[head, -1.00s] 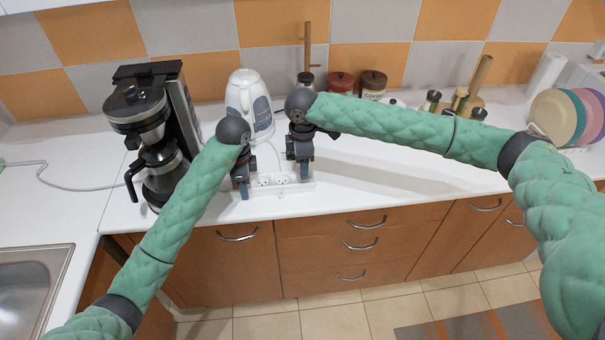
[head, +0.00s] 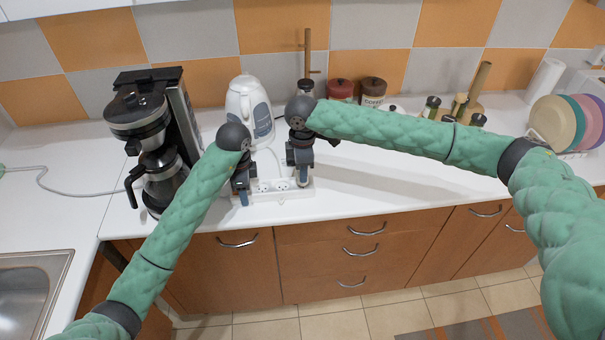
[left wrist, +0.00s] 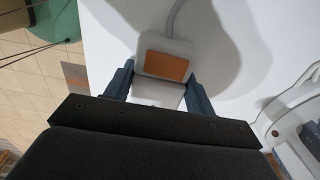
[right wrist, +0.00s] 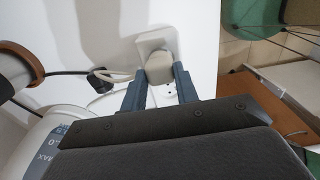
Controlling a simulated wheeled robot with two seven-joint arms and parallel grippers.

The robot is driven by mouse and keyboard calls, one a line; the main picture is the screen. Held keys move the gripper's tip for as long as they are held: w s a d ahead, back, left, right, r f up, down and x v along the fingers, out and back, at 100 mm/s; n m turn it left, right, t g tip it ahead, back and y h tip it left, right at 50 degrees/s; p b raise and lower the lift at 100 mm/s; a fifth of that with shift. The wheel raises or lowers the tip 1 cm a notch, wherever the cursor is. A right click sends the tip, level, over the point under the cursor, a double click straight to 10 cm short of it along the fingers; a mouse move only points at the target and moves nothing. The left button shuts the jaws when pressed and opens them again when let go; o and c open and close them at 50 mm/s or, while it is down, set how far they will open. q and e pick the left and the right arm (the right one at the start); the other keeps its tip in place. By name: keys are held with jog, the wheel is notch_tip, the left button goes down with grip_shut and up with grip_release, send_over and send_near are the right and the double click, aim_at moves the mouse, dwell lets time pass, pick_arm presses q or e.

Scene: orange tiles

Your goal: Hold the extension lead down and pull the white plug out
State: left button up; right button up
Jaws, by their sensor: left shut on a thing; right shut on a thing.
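The white extension lead (head: 270,194) lies flat on the counter near its front edge, with bare sockets (head: 281,185) between my two grippers. My left gripper (head: 243,196) is shut across its left end, beside an orange switch (left wrist: 165,66); a grey cord leaves that end. My right gripper (head: 303,182) is shut on the off-white plug (right wrist: 159,68) at the lead's right end. The plug's pale cable runs off to the side. The lead's end (right wrist: 150,42) shows just past the plug. Whether the plug's pins are still in the socket is hidden.
A white kettle (head: 247,105) stands behind the grippers and a coffee maker (head: 150,140) to the left. A dark plug-like piece (right wrist: 101,80) with a cable lies near the white plug. Jars (head: 372,90) stand at the back. The counter to the right is clear (head: 400,195).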

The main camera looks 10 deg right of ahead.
notch_tip(320, 180, up, 15)
dwell(1.9)
pick_arm(q)
jog(key=o, duration=1.3)
jog(key=shift+w+r, duration=0.1)
jog(key=shift+r, duration=3.65)
